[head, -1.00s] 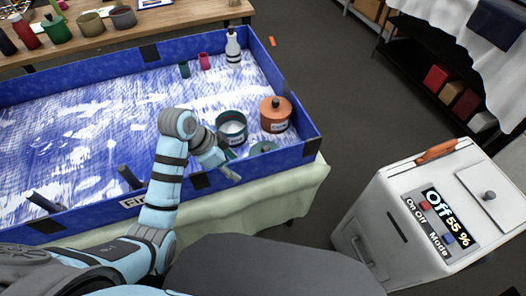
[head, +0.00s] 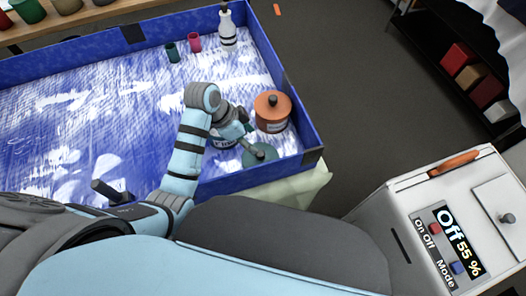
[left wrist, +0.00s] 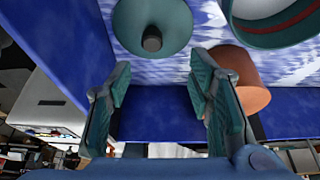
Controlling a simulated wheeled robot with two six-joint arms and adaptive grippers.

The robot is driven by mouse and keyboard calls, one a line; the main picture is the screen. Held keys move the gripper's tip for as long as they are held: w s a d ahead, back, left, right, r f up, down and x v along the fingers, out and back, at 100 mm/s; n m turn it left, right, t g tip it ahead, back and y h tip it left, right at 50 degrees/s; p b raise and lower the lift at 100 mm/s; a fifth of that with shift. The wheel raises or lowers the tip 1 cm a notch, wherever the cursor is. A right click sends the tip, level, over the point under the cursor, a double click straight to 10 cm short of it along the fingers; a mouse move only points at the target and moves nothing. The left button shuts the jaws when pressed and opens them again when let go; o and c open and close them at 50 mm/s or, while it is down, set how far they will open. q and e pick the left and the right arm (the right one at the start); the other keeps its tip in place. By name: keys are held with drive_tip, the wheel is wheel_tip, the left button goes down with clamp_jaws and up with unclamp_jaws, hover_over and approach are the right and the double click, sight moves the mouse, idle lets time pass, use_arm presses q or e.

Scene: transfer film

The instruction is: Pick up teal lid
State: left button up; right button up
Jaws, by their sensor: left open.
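The teal lid (head: 268,157) lies flat in the near right corner of the blue-walled tray (head: 299,98), partly covered by my left gripper (head: 256,148) in the head view. In the left wrist view the lid (left wrist: 135,18) shows as a disc with a dark knob, just beyond the fingertips. My left gripper (left wrist: 160,78) is open and empty, its teal-padded fingers spread to either side of the knob's line. My right gripper is not in view.
An orange lidded pot (head: 272,117) stands close beside the lid. An open teal pot (left wrist: 229,12) is also close by, mostly hidden behind my gripper in the head view. A white bottle (head: 228,31) and small cups stand farther back. A white machine (head: 400,215) is at right.

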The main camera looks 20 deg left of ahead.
sight(259, 154)
use_arm(q)
drive_tip(key=f, duration=0.2)
drive_tip(key=s+d+f+b, duration=0.1)
drive_tip(key=f, duration=0.1)
drive_tip(key=shift+s+d, duration=0.1)
drive_tip(key=x, duration=0.2)
drive_tip(key=b+x, duration=0.1)
drive_tip(key=x, duration=0.2)
drive_tip(key=shift+w, duration=0.45)
drive_tip(key=shift+w+f, duration=0.1)
drive_tip(key=shift+f, duration=0.05)
drive_tip(key=shift+s+r, duration=0.2)
drive_tip(key=shift+c, duration=0.3)
drive_tip(key=shift+s, duration=0.1)
drive_tip(key=c, duration=1)
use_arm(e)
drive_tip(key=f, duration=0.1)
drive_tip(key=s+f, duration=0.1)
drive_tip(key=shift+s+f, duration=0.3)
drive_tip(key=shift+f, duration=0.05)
